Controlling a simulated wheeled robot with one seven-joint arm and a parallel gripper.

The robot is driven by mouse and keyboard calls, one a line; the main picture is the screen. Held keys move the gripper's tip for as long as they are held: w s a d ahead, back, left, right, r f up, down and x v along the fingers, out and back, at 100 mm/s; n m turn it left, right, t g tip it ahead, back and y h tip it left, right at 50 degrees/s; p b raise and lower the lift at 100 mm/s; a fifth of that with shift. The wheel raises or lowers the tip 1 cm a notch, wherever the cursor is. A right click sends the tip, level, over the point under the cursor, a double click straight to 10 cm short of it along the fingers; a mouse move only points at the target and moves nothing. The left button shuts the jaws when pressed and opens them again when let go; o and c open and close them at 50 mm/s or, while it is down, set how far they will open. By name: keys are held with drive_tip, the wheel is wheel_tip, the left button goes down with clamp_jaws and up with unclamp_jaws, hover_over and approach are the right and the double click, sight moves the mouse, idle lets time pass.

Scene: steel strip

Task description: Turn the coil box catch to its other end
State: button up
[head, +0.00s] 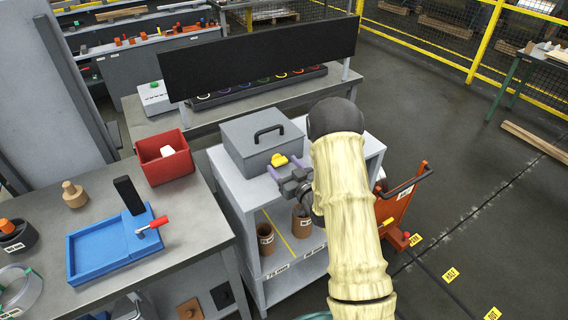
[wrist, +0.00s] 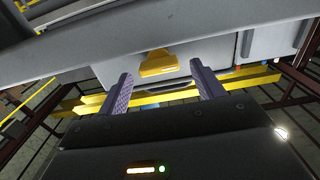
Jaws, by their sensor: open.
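The coil box (head: 262,142) is a grey box with a dark handle on its lid, standing on top of a grey shelf unit. Its catch (head: 279,160) is a small yellow piece on the front face. The catch also shows in the wrist view (wrist: 157,63), just beyond and between my fingertips. My gripper (head: 284,170) is at the front of the box, close to the catch. In the wrist view its two purple fingers (wrist: 164,88) are spread apart with nothing between them. I cannot tell whether a finger touches the catch.
The grey shelf unit (head: 234,190) holds brown cylinders (head: 266,238) below. A red bin (head: 164,158) and a blue tray (head: 103,250) sit on the left bench. A dark panel (head: 260,58) stands behind the box. An orange cart (head: 398,205) is at the right.

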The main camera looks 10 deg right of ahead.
drive_tip(key=shift+w+a, duration=0.1)
drive_tip(key=shift+w, duration=0.25)
drive_tip(key=c, duration=1)
drive_tip(key=shift+a, duration=0.1)
